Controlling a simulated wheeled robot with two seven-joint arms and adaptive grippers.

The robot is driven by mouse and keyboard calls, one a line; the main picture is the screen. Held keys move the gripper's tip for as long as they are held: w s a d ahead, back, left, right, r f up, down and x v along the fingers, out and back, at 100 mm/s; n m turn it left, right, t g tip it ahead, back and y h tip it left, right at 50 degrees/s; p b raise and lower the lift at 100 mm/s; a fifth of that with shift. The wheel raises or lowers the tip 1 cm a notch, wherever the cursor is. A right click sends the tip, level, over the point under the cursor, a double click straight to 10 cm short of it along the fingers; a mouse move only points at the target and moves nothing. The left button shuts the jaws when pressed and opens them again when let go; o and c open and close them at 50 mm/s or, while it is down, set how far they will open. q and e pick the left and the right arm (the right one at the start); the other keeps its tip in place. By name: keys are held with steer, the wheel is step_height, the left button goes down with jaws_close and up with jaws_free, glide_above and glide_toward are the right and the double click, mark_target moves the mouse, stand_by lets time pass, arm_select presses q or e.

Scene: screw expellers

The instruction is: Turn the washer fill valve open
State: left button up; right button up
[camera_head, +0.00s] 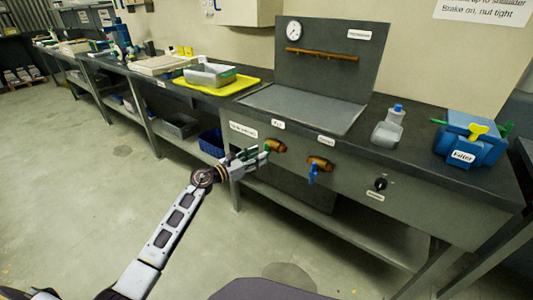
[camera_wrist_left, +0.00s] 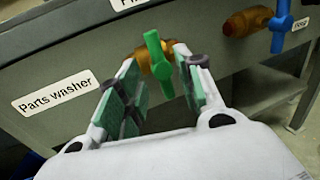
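The fill valve (camera_head: 276,146) is a brass body with a green lever on the grey front panel of the parts washer, below a small label. In the left wrist view its green lever (camera_wrist_left: 158,60) stands near upright, slightly tilted. My left gripper (camera_head: 257,153) is at the valve. In the left wrist view its fingers (camera_wrist_left: 156,72) are apart, one on each side of the green lever, with gaps showing. In the head view the gripper partly hides the lever. My right gripper is not in view.
A second brass valve with a blue handle (camera_head: 313,172) is to the right, then a black knob (camera_head: 380,184). A clear bottle (camera_head: 388,127) and a blue filter unit (camera_head: 470,140) stand on the bench top. A yellow tray (camera_head: 240,84) lies further left. The floor in front is clear.

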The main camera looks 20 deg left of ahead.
mark_target(267, 151)
arm_select(q)
steer(key=shift+b+x, duration=0.3)
steer(key=shift+x, duration=2.15)
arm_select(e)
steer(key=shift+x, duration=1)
arm_select(q)
steer(key=shift+c, duration=0.2)
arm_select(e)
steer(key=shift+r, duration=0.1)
arm_select(q)
jaws_close()
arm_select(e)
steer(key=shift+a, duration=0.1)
